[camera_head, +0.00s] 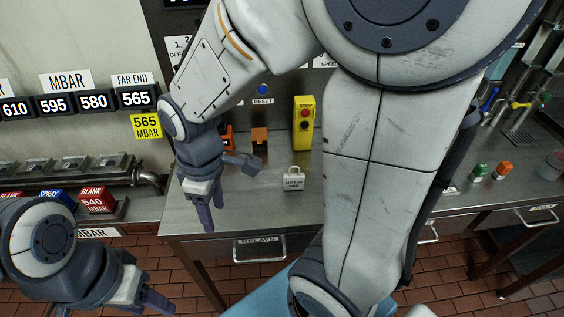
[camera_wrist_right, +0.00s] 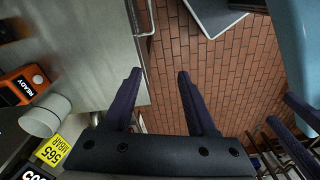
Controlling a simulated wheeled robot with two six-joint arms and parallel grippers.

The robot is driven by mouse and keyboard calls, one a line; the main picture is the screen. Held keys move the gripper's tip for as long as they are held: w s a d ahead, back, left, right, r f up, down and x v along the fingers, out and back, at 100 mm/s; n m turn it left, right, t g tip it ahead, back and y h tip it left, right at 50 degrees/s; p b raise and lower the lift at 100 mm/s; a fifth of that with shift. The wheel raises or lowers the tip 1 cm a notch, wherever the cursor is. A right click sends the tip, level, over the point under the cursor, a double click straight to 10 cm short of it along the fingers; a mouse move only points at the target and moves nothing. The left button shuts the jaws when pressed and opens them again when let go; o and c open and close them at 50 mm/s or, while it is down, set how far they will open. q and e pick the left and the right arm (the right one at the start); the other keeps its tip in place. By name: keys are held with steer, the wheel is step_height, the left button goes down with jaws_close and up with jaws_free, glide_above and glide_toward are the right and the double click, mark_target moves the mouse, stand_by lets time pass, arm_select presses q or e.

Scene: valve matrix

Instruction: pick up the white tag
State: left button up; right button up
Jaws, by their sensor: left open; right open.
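The white tag (camera_head: 293,179), with a loop at its top and dark print too small to read, stands on the steel bench top (camera_head: 255,210), in front of a yellow button box. My right gripper (camera_head: 212,212) is open and empty, to the left of the tag and apart from it, fingers pointing down near the bench's front edge. In the right wrist view its two fingers (camera_wrist_right: 157,78) are spread with nothing between them; the tag is not seen there. My left gripper (camera_head: 152,300) is open and empty at the lower left, away from the tag.
A drawer (camera_head: 259,248) marked RELAYS is below the bench edge. Labelled blocks (camera_head: 96,200) line the left counter. My large arm covers the bench right of the tag.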

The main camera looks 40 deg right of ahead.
steer(key=w+d+p, duration=0.1)
steer(key=w+d, duration=0.1)
steer(key=d, duration=0.6)
steer(key=w+d+f+n+p, duration=0.1)
steer(key=d+p, duration=0.1)
steer(key=d, duration=0.6)
steer(key=w+d+n+p, duration=0.1)
steer(key=w+d, duration=0.1)
steer(key=d, duration=0.6)
steer(key=shift+w+d+f+h, duration=0.15)
steer(key=shift+w+f+h, duration=0.05)
steer(key=shift+w+h, duration=0.15)
glide_above(294, 175)
steer(key=shift+n, duration=0.3)
step_height(294, 175, down, 5)
steer(key=shift+d+f+p, duration=0.1)
steer(key=shift+d+p, duration=0.05)
steer(key=shift+p, duration=0.3)
step_height(294, 175, down, 4)
steer(key=shift+f+p, duration=0.1)
steer(key=shift+p, duration=0.65)
steer(key=shift+f, duration=0.7)
arm_select(q)
step_height(294, 175, up, 8)
steer(key=shift+d+f, duration=0.15)
steer(key=shift+f, duration=0.05)
arm_select(e)
jaws_close()
